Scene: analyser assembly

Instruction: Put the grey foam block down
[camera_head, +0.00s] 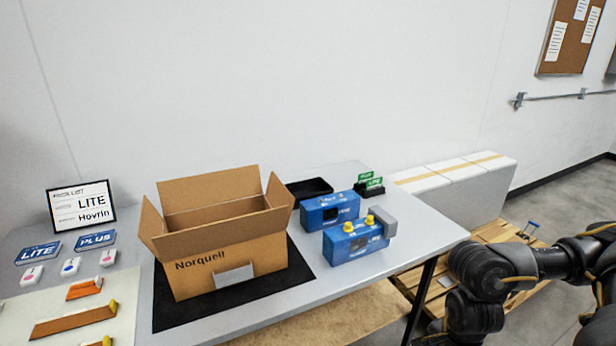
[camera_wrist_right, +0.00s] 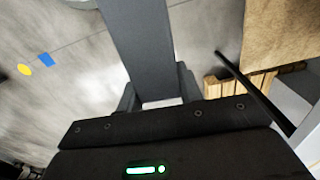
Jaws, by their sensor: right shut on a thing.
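The grey foam block (camera_wrist_right: 145,45) is a long dark grey bar in the right wrist view, running from between the fingers to the top edge. My right gripper (camera_wrist_right: 157,98) is shut on it, with one finger on each side. Floor shows beyond the block, and I see no surface touching it. In the head view my right arm comes in from the right, low beside the table's right end. Its gripper and the held block are out of that view. My left gripper is in neither view.
An open cardboard box (camera_head: 222,266) stands on a black mat (camera_head: 178,318) on the table (camera_head: 418,237). Two blue units (camera_head: 356,244) stand right of it, one with a lighter grey block (camera_head: 377,222) at its end. A wooden pallet (camera_head: 497,238) and white boxes (camera_head: 458,170) lie beyond.

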